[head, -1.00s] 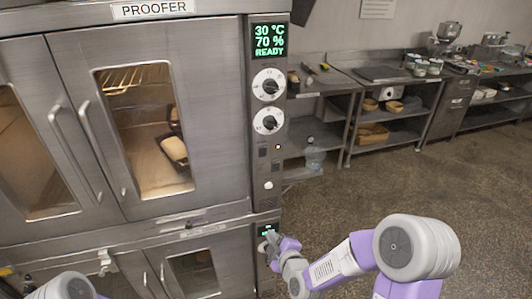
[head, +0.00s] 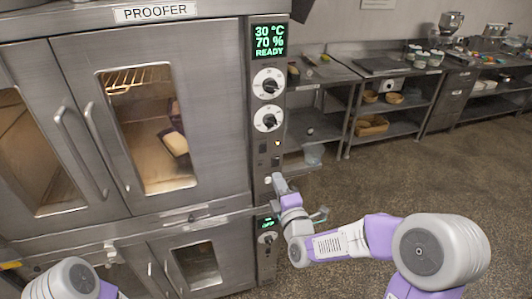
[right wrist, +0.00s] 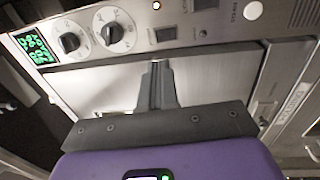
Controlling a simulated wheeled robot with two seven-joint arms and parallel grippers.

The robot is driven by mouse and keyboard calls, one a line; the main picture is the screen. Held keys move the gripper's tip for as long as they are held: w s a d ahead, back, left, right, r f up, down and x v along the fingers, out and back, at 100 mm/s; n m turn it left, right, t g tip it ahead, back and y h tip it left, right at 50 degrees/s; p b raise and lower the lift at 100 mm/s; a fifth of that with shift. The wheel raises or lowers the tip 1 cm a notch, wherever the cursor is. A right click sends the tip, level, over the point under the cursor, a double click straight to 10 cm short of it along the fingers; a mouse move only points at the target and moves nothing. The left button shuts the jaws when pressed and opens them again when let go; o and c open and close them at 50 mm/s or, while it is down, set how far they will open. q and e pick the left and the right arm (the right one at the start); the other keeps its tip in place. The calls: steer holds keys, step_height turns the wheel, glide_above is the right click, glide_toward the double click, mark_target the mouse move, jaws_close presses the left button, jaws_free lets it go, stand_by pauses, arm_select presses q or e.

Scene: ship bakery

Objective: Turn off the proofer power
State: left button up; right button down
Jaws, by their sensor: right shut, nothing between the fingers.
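The proofer (head: 215,150) stands at the left with its doors shut. Its control panel (head: 257,130) has a lit green display (head: 269,41) reading 30 °C, 70 %, READY. Below are two white dials with black knobs (head: 268,119), small dark switches (head: 263,163), a lit indicator (head: 277,143) and a pale round button (head: 268,181). Which switch is the power is too small to read. The panel also shows in the right wrist view (right wrist: 185,22). My right gripper (head: 279,180) is shut and empty beside the round button; its fingers (right wrist: 156,68) point towards the panel, apparently without touching. My left gripper is out of view.
A second, lower unit with its own small green display (head: 266,222) and knob (head: 267,238) sits underneath, close to my right wrist. Steel shelving tables (head: 390,72) line the back wall. The floor (head: 430,170) to the right is clear.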

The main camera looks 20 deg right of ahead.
mark_target(263, 146)
arm_select(q)
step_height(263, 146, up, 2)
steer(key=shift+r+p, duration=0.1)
steer(key=shift+p, duration=0.85)
arm_select(e)
steer(key=w, duration=0.4)
steer(key=w+r, duration=0.1)
steer(key=w, duration=0.6)
steer(key=shift+w+a+r, duration=0.15)
steer(key=shift+w+a, duration=0.05)
steer(key=shift+w, duration=0.15)
